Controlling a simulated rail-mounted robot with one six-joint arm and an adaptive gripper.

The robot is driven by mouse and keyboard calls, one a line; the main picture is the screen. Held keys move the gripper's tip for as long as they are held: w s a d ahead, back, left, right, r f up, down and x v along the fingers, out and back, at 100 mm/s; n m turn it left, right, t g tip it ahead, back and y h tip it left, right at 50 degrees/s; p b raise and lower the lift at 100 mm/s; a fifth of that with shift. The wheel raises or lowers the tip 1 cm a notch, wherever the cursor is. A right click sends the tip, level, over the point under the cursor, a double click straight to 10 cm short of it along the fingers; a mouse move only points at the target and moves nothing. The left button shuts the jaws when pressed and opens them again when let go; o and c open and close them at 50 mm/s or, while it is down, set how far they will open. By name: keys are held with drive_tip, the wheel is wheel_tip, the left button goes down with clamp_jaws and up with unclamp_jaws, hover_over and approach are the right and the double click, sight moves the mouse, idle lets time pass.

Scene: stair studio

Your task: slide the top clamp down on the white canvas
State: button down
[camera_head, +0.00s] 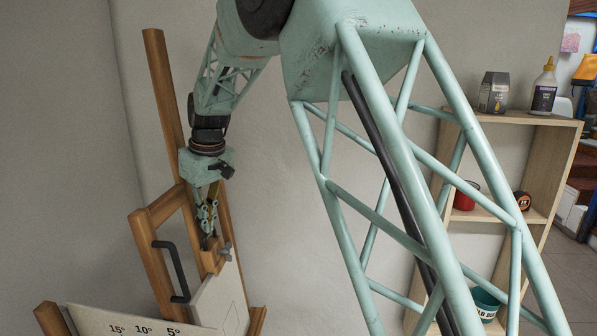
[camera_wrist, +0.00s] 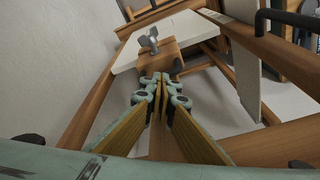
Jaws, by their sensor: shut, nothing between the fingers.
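The top clamp (camera_head: 211,260) is a wooden block with a grey wing knob (camera_head: 226,251) on the easel mast (camera_head: 163,95). The white canvas (camera_head: 222,304) stands below it, partly hidden by another board. In the wrist view the clamp (camera_wrist: 178,55), its knob (camera_wrist: 150,40) and the white canvas (camera_wrist: 190,27) lie just beyond my fingertips. My gripper (camera_head: 209,238) points down along the mast, just above the clamp. Its fingers (camera_wrist: 161,80) are shut and empty. I cannot tell whether the fingertips touch the clamp, or whether the clamp touches the canvas.
A board printed with angles (camera_head: 130,322) is in front. A shelf (camera_head: 545,165) with bottles stands at right. The wall behind is bare.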

drive_tip(key=shift+b+x, duration=0.6)
drive_tip(key=shift+x, duration=0.5)
idle(0.7)
drive_tip(key=shift+s+d+r, duration=0.15)
drive_tip(key=shift+w+a+p+v, duration=0.15)
drive_tip(key=shift+p+v, duration=0.45)
drive_tip(key=shift+v, duration=0.3)
drive_tip(key=shift+w+a+p+v, duration=0.15)
drive_tip(key=shift+p+v, duration=0.4)
drive_tip(key=shift+v, duration=0.4)
drive_tip(key=shift+w+a+p+v, duration=0.1)
drive_tip(key=shift+a+p+v, duration=0.1)
drive_tip(key=shift+p+v, duration=0.55)
drive_tip(key=shift+r, duration=0.3)
drive_tip(key=shift+d, duration=0.1)
